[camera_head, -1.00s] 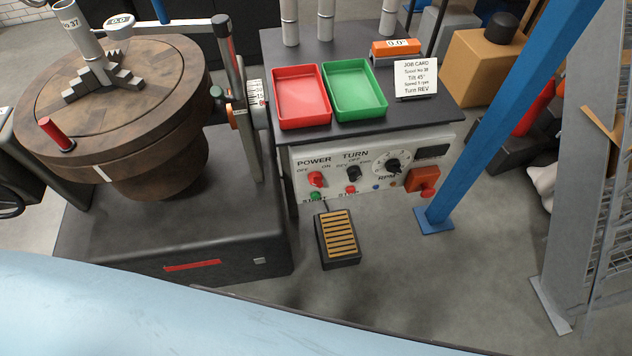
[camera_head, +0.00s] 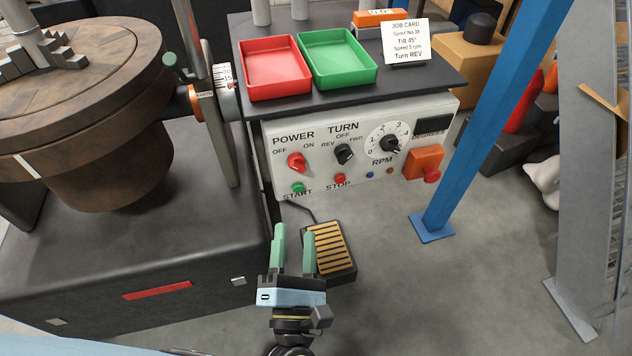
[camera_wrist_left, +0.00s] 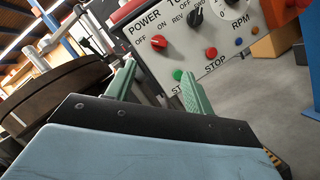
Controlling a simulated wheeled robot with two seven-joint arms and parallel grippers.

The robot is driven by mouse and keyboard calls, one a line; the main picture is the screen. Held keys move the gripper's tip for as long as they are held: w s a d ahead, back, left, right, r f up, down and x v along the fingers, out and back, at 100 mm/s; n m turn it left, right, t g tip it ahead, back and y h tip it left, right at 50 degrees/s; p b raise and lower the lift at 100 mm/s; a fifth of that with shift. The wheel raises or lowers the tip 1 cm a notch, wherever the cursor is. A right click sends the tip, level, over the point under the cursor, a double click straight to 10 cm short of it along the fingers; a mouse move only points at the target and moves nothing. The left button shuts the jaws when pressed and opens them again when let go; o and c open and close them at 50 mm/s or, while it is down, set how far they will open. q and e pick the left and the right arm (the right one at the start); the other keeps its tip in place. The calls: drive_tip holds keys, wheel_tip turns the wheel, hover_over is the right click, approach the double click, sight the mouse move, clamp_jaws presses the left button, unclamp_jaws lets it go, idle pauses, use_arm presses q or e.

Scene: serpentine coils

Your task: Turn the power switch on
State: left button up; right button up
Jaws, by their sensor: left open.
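The red power switch (camera_head: 297,162) is a knob on the white control panel (camera_head: 375,176), under the word POWER, between the OFF and ON marks. Its pointer seems to lean toward OFF, but it is small. It also shows in the left wrist view (camera_wrist_left: 159,42), ahead of and above the fingers. My left gripper (camera_head: 294,250) is open and empty, with green fingers pointing at the panel. It is below the switch and apart from it. In the left wrist view its fingers (camera_wrist_left: 158,88) stand apart with nothing between them. My right gripper is not in view.
The black turn knob (camera_head: 344,154), green start button (camera_head: 298,188) and red stop button (camera_head: 340,178) sit close by. A foot pedal (camera_head: 330,250) lies on the floor beside my left gripper. The turntable base (camera_head: 160,250) stands left; a blue post (camera_head: 500,110) stands right.

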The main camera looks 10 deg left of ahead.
sight(298, 170)
use_arm(q)
drive_tip(key=x, duration=1.3)
drive_tip(key=shift+w+r, duration=0.1)
drive_tip(key=shift+w, duration=0.05)
drive_tip(key=c, duration=1)
